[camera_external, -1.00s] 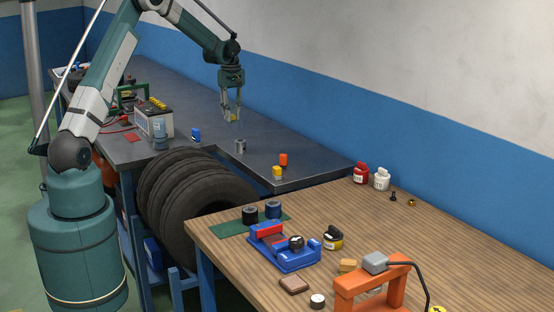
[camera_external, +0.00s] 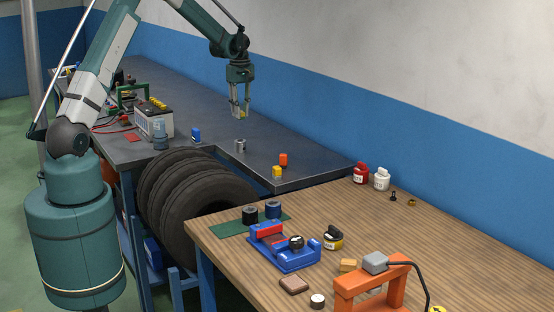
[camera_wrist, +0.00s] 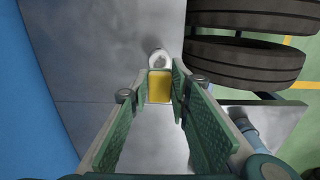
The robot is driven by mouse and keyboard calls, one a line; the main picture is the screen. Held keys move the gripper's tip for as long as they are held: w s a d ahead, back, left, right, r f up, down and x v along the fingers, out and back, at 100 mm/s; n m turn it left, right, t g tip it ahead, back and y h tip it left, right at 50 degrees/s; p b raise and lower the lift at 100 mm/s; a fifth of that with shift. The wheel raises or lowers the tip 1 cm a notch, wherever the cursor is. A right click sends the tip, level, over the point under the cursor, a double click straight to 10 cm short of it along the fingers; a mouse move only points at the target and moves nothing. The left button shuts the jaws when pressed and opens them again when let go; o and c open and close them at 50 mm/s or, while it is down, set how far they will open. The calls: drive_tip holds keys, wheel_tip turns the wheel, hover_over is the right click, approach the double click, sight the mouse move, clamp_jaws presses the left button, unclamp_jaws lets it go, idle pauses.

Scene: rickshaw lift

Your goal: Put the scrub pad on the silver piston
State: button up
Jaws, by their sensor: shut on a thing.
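My gripper (camera_external: 240,112) is shut on a yellow scrub pad (camera_wrist: 160,87), which sits between the fingertips in the wrist view. The pad (camera_external: 243,114) shows small and partly covered by the fingers in the external view. The silver piston (camera_external: 240,146) stands upright on the dark workbench, below the gripper in the picture and apart from it. In the wrist view the piston's round top (camera_wrist: 159,58) shows just beyond the pad; the pad's edge overlaps its near side in the picture.
An orange cylinder (camera_external: 283,159) and a yellow block (camera_external: 277,172) stand to the right of the piston. A blue item (camera_external: 196,134) and a battery (camera_external: 154,121) are to the left. Tyres (camera_external: 190,190) lie below the bench edge. The bench around the piston is clear.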

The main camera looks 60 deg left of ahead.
drive_tip(key=shift+f, duration=3.05)
drive_tip(key=shift+f+p, duration=0.35)
drive_tip(key=shift+f, duration=1.55)
drive_tip(key=shift+f, duration=0.15)
drive_tip(key=o, duration=0.8)
wheel_tip(320, 180, up, 12)
drive_tip(key=shift+r+b, duration=0.2)
drive_tip(key=shift+b, duration=0.1)
